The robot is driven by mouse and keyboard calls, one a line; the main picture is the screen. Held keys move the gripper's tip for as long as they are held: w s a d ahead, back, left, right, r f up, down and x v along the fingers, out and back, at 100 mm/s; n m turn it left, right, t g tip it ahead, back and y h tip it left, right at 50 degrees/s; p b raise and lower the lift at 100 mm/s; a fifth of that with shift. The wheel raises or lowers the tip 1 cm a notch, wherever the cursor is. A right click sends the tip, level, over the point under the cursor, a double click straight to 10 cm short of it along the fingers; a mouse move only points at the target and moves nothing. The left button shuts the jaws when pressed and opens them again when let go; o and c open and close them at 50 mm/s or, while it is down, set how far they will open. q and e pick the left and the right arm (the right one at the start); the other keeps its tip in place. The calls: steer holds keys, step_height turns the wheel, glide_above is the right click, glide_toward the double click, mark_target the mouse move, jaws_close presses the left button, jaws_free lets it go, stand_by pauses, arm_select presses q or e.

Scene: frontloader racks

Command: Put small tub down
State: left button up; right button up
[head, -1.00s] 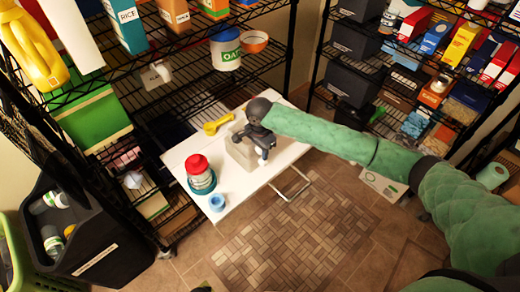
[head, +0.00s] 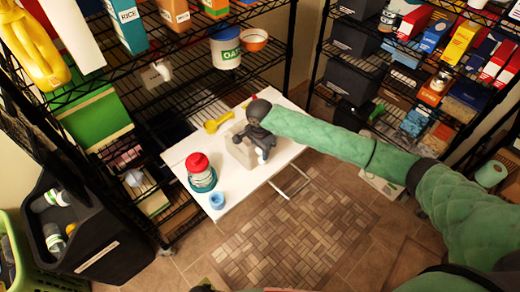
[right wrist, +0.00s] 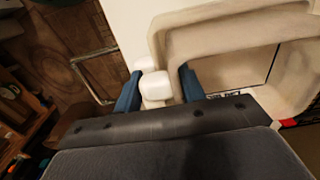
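A small beige tub (head: 238,153) stands upright on the white folding table (head: 258,179), as far as I can tell. In the right wrist view the tub (right wrist: 222,32) shows large at the upper right, its rim and wall close to my fingers. My right gripper (head: 262,152) is at the tub's right side. In the right wrist view its blue fingers (right wrist: 158,88) are apart, with the near tub wall beside the right finger. A white rounded piece (right wrist: 155,86) shows between them; I cannot tell what it is. Contact with the tub is unclear. My left gripper is not in view.
A red-lidded jar (head: 199,172), a small blue cup (head: 217,201) and a yellow scoop (head: 217,122) stand or lie on the table. Loaded wire racks stand behind and at the right. A black bin (head: 85,235) is at the left. The tiled floor in front is clear.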

steer(key=shift+o, duration=1.3)
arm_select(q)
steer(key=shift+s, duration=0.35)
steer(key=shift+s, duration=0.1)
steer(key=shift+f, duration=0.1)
arm_select(e)
steer(key=shift+r+b, duration=0.2)
steer(key=shift+b, duration=0.15)
step_height(320, 180, up, 11)
steer(key=b, duration=0.3)
steer(key=shift+r+b, duration=0.1)
steer(key=shift+b, duration=0.2)
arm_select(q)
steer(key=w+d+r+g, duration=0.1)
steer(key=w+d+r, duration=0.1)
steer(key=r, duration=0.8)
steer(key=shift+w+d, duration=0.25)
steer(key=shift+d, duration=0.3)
arm_select(e)
steer(key=shift+r, duration=0.8)
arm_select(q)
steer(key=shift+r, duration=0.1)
arm_select(e)
steer(key=shift+w+a, duration=0.1)
